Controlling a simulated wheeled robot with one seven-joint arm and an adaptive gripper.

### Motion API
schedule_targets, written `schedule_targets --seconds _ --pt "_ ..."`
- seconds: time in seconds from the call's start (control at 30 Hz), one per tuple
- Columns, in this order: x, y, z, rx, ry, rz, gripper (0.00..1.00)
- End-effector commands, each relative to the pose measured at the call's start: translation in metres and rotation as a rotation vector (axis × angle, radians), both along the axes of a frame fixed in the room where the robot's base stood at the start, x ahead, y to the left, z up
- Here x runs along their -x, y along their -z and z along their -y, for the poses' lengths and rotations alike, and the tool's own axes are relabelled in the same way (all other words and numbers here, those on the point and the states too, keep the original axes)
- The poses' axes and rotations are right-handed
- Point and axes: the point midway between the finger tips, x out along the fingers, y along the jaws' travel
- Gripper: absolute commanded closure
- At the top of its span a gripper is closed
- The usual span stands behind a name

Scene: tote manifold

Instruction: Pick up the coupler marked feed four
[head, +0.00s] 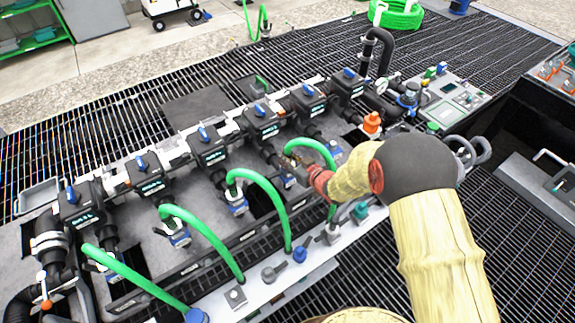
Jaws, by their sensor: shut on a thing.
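My gripper (294,168) is in the middle of the head view, beside the row of black valves. It is shut on a coupler at the upper end of the fourth green hose (313,143) from the left. The red wrist and my fingers hide most of this coupler, and I cannot read its marking. I cannot tell whether it touches the port below. Other blue-and-white couplers or ports show at the second (180,237) and third (238,204) hoses.
Black valves with blue handles, such as this one (262,122), line the manifold behind my gripper. An orange cap (372,121) and a gauge panel (447,98) stand to the right. A blue fitting (299,254) sits on the pale front rail. Dark grating surrounds the manifold.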

Motion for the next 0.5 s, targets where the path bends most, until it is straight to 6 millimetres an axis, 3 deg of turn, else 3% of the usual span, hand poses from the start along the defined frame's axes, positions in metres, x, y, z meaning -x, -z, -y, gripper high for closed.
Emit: schedule_targets --seconds 0.27,0.5 --pt "0.000 -0.010 0.000 0.000 0.000 0.002 1.00" --pt "0.004 -0.042 0.000 -0.002 0.000 0.002 1.00"
